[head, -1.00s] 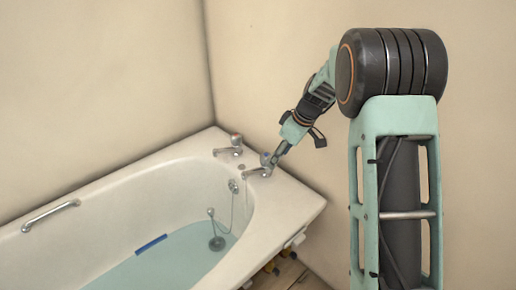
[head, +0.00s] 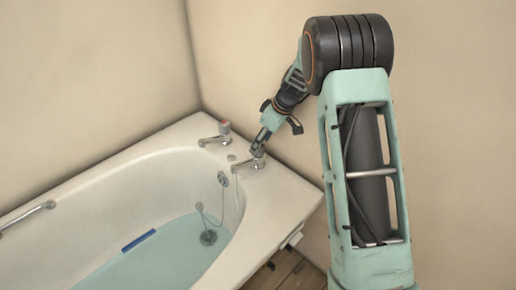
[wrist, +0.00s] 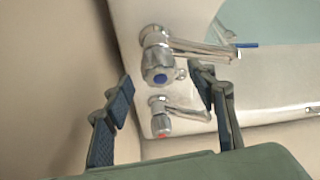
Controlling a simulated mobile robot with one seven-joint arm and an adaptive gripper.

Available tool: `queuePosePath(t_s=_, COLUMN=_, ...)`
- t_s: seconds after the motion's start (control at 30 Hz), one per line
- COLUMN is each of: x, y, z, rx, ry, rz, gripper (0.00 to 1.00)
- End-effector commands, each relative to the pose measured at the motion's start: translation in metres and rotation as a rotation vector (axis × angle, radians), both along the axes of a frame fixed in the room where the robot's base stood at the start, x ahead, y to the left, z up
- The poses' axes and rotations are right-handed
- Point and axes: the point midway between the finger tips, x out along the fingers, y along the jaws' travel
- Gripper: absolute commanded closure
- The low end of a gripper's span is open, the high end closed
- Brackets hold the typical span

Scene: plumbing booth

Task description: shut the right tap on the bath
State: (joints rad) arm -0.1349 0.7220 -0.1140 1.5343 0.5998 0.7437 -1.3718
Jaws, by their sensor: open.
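The right tap (head: 247,164) is chrome and stands on the bath's end rim. In the wrist view its round handle (wrist: 160,70) carries a blue cap. The left tap (head: 216,136) has a red mark and also shows in the wrist view (wrist: 162,122). My gripper (head: 258,152) is at the right tap and partly covers its handle in the head view. In the wrist view my gripper (wrist: 163,80) is open, with one fingertip on each side of the blue-capped handle. I cannot tell whether either finger touches it.
The white bath (head: 283,200) holds water (head: 165,255) with a blue strip (head: 138,240) at its edge. A plug chain (head: 222,195) hangs inside below the taps. Walls (head: 120,60) stand close behind the taps. A grab handle (head: 28,217) is on the left rim.

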Motion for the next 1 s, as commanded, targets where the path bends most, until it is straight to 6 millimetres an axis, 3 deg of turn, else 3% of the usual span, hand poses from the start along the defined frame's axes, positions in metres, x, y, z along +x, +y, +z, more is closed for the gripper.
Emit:
queuePosePath(t_s=0.03, x=0.001, y=0.003, z=-0.011, rx=-0.001, ry=0.003, rz=0.001, gripper=0.48)
queuePosePath(t_s=0.2, x=0.005, y=0.009, z=-0.025, rx=0.0, ry=0.0, rz=0.001, gripper=0.48)
queuePosePath(t_s=0.57, x=0.007, y=0.011, z=-0.029, rx=0.001, ry=-0.001, rz=0.001, gripper=0.48)
queuePosePath(t_s=0.93, x=0.006, y=0.01, z=-0.029, rx=0.0, ry=0.0, rz=0.0, gripper=0.88)
queuePosePath(t_s=1.0, x=0.006, y=0.01, z=-0.029, rx=0.0, ry=0.0, rz=0.0, gripper=0.9)
